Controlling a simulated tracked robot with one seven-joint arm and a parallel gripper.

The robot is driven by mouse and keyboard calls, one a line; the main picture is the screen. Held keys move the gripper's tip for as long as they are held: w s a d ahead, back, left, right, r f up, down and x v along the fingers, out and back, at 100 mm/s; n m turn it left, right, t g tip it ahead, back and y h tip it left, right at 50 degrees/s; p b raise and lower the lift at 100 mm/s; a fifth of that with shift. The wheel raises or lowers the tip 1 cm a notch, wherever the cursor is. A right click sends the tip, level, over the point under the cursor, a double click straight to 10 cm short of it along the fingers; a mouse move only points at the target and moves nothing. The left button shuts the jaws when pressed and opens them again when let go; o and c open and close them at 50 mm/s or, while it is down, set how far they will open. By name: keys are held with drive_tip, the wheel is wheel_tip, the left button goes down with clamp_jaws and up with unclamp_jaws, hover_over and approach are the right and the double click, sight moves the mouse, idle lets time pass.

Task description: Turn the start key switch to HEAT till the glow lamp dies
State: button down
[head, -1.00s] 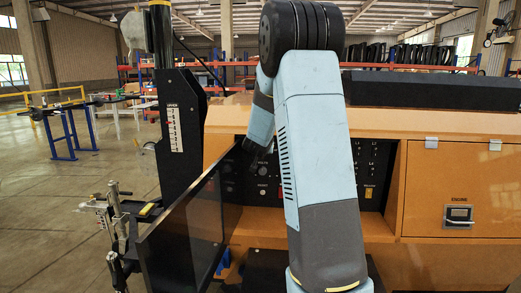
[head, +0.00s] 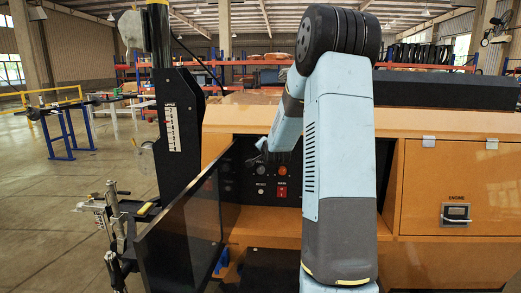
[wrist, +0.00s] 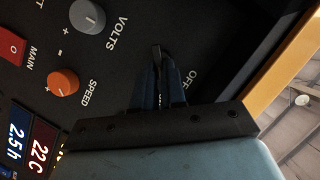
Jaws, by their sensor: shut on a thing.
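In the wrist view my gripper (wrist: 158,72) is shut at the black control panel (wrist: 115,75), beside a label reading OFF. A small dark piece, which looks like the start key switch (wrist: 157,50), shows between the fingertips. The fingers hide most of it, so its angle and markings cannot be read. In the head view my gripper (head: 265,150) is at the upper part of the panel, small and dark. I cannot make out a glow lamp in either view.
Near the gripper are a grey VOLTS knob (wrist: 88,16), an orange SPEED knob (wrist: 63,82), a red MAIN switch (wrist: 12,47) and lit displays (wrist: 28,145). An open dark door (head: 180,235) stands left of the panel recess. My arm hides the panel's right part.

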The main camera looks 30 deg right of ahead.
drive_tip(key=shift+d+f+m+t+y, duration=0.15)
drive_tip(key=shift+m+t, duration=0.4)
drive_tip(key=shift+m, duration=0.6)
drive_tip(key=shift+d+f+m+t+y, duration=0.1)
drive_tip(key=shift+m+t, duration=0.4)
drive_tip(key=shift+m, duration=0.6)
drive_tip(key=shift+d+f+m+t+y, duration=0.15)
drive_tip(key=shift+m+t, duration=0.4)
drive_tip(key=shift+m, duration=0.6)
drive_tip(key=c, duration=1.2)
unclamp_jaws()
drive_tip(key=shift+f, duration=0.25)
